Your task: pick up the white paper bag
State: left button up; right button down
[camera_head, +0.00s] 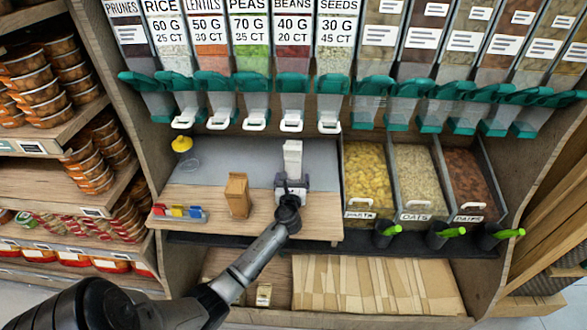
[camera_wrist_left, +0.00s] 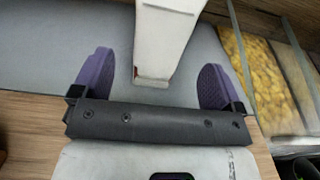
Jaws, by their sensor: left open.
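The white paper bag (camera_head: 292,158) is at the back of the wooden counter, on or over the grey surface. In the left wrist view, the bag (camera_wrist_left: 168,38) shows as a tall white shape with its narrow end between my finger pads. My left gripper (camera_head: 292,180) is just in front of the bag and hides its lower part. In the wrist view, the left gripper (camera_wrist_left: 156,75) is open, with a purple pad on either side of the bag and visible gaps on both sides. My right gripper is not in view.
A brown paper bag (camera_head: 237,195) stands left of my gripper. A yellow-topped funnel (camera_head: 182,144) and small coloured items (camera_head: 180,212) are farther left. Bins of pasta (camera_head: 368,175) and oats (camera_head: 415,175) are to the right. Dispensers with white handles (camera_head: 291,121) hang above.

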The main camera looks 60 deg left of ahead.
aim_at(293, 171)
pick_arm(q)
jog(key=shift+w+a, duration=0.4)
jog(key=shift+a, duration=0.2)
jog(key=b+x, duration=0.2)
jog(key=x, duration=0.2)
jog(key=shift+f+b, duration=0.1)
jog(key=shift+b, duration=0.2)
jog(key=shift+w+a, duration=0.3)
jog(key=shift+a, duration=0.2)
jog(key=c, duration=1)
